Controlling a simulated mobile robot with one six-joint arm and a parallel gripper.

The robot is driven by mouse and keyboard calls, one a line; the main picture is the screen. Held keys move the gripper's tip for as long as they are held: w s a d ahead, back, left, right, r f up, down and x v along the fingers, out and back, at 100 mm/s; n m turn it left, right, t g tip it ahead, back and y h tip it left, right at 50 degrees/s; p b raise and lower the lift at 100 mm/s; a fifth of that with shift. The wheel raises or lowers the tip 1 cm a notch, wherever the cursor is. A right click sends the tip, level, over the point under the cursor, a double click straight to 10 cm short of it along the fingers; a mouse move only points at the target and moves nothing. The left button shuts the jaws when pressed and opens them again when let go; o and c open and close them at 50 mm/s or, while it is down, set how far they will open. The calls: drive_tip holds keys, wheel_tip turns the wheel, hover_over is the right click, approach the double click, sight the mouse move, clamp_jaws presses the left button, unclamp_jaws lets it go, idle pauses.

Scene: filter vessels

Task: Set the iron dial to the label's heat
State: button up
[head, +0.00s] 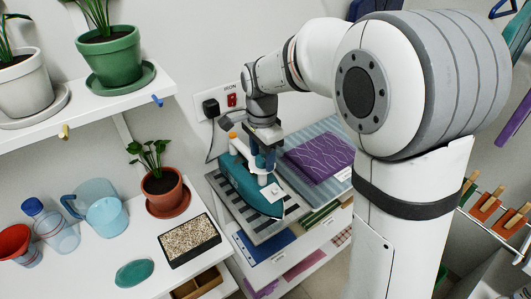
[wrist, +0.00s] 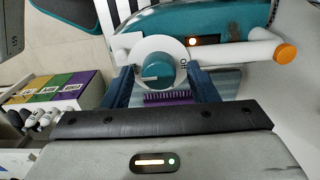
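A teal and white iron (head: 262,193) stands on a striped board, and its body also shows in the wrist view (wrist: 235,45). Its dial (wrist: 158,70) is a teal knob on a white ring, with "OFF" printed at the ring's right. A small orange light glows beside it. My gripper (wrist: 160,82) is open, with one dark blue finger on each side of the dial; I cannot tell whether they touch it. A folded purple cloth (head: 318,150) lies right of the iron. Its white label (head: 344,174) is too small to read.
A wall plate marked IRON (head: 228,101) has a black plug and a red switch. A potted plant (head: 163,190), a seed tray (head: 189,239), a teal oval (head: 134,272) and jugs (head: 101,208) stand on the left counter. A shelf with pots (head: 110,55) is above.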

sight(264, 158)
wheel_tip(264, 158, up, 8)
drive_tip(key=shift+f, duration=0.2)
drive_tip(key=shift+r, duration=0.15)
idle(0.4)
drive_tip(key=shift+s+d, duration=0.2)
drive_tip(key=shift+d, duration=0.05)
drive_tip(key=s+d+f+n+t, duration=0.1)
drive_tip(key=s+d+f+n, duration=0.1)
drive_tip(key=s+d+n, duration=0.3)
drive_tip(key=s+d+f+n+t, duration=0.2)
drive_tip(key=s+d+n, duration=0.4)
drive_tip(key=s, duration=0.8)
drive_tip(key=d+f, duration=0.1)
drive_tip(key=d, duration=0.2)
drive_tip(key=shift+d, duration=0.3)
